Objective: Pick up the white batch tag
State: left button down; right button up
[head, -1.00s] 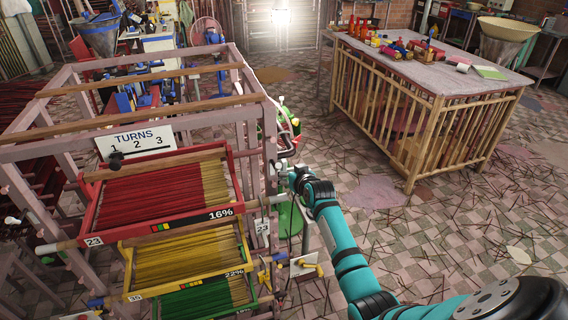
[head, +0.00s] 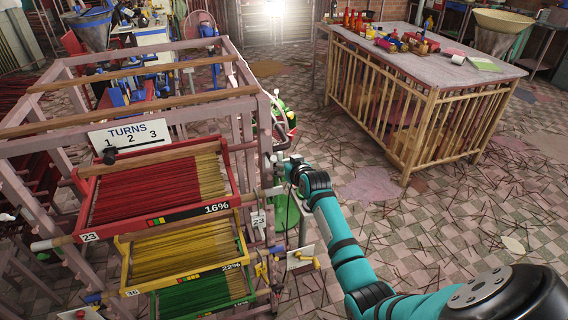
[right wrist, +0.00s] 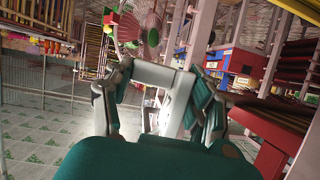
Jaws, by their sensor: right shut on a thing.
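My right gripper (head: 286,166) is at the right side of the wooden rack, near its front post, at the end of my teal arm. In the right wrist view its fingers (right wrist: 160,105) are closed around a pale, flat piece, which I take as the white batch tag (right wrist: 178,104). The fingers hide part of it and no writing on it can be read. In the head view the gripper covers it almost wholly. Another white card (head: 300,257) hangs lower, beside yellow and blue fittings. My left gripper is not in view.
The rack holds a red tray (head: 150,192), a yellow tray (head: 182,248) and a green tray (head: 205,292) of sticks, under a TURNS sign (head: 130,134). A wooden table (head: 430,68) stands at the back right. The tiled floor between has scattered sticks.

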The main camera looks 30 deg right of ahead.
jog(key=s+f+b+v, duration=0.1)
jog(key=f+v, duration=0.1)
jog(key=v, duration=0.7)
jog(key=s+f+b+v, duration=0.1)
jog(key=f+v, duration=0.1)
jog(key=v, duration=0.7)
jog(key=s+d+r+p, duration=0.1)
jog(key=d+r+p, duration=0.1)
jog(key=d, duration=0.6)
jog(key=shift+s+d+r+p, duration=0.15)
jog(key=shift+d+r+p, duration=0.1)
jog(key=shift+d+p, duration=0.15)
jog(key=shift+a, duration=0.15)
dwell(0.6)
jog(key=a+n+y, duration=0.2)
jog(key=a, duration=1.3)
jog(key=s+a+r, duration=0.3)
jog(key=a+r, duration=0.4)
jog(key=a, duration=0.5)
jog(key=shift+s+a+r+y, duration=0.2)
jog(key=shift+s+a+y, duration=0.1)
jog(key=shift+s+a, duration=0.1)
